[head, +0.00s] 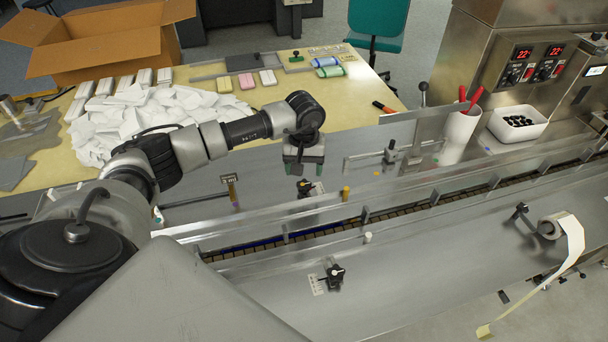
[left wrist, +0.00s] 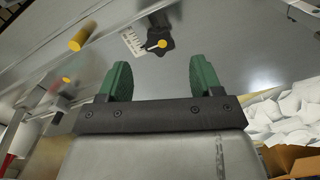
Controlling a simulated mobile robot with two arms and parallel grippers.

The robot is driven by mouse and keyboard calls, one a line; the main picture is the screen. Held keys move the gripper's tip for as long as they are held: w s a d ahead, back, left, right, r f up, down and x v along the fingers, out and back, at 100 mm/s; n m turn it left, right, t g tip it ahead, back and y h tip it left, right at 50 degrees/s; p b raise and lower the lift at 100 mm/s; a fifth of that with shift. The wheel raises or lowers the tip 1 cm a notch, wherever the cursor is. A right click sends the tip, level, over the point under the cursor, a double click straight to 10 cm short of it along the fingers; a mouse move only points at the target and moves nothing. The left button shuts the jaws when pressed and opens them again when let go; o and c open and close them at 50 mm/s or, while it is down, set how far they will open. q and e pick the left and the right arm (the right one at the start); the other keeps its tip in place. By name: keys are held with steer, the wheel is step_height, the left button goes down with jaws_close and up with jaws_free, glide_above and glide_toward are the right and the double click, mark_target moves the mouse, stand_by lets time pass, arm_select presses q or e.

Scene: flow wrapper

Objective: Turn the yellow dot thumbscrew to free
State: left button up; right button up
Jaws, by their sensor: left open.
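The yellow dot thumbscrew is a black lobed knob (left wrist: 157,46) with a yellow dot, beside a small white scale plate (left wrist: 132,42) in the left wrist view. In the head view it appears to be the black knob (head: 304,188) on the metal machine deck. My left gripper (head: 303,170) is just above and behind it in the head view, pointing down. Its green fingers (left wrist: 160,78) are apart with nothing between them, and the knob shows beyond the gap between their tips. My right gripper is in neither view.
A yellow peg (head: 346,192) stands right of the knob. Another black knob (head: 336,272) with a scale sits on the near deck. The chain conveyor (head: 330,229) runs between, behind clear guards. A clamp post (head: 390,155) stands to the right; white packets (head: 150,115) heap at left.

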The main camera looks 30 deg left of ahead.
mark_target(304, 183)
arm_select(q)
step_height(304, 183, down, 5)
steer(key=shift+w+r+p, duration=0.1)
steer(key=shift+w+p, duration=0.05)
steer(key=shift+p, duration=0.3)
steer(key=shift+f, duration=0.25)
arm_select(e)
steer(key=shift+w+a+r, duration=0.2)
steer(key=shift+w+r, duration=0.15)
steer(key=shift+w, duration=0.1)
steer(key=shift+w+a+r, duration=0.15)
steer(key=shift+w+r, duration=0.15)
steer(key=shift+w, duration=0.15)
arm_select(q)
steer(key=c, duration=0.9)
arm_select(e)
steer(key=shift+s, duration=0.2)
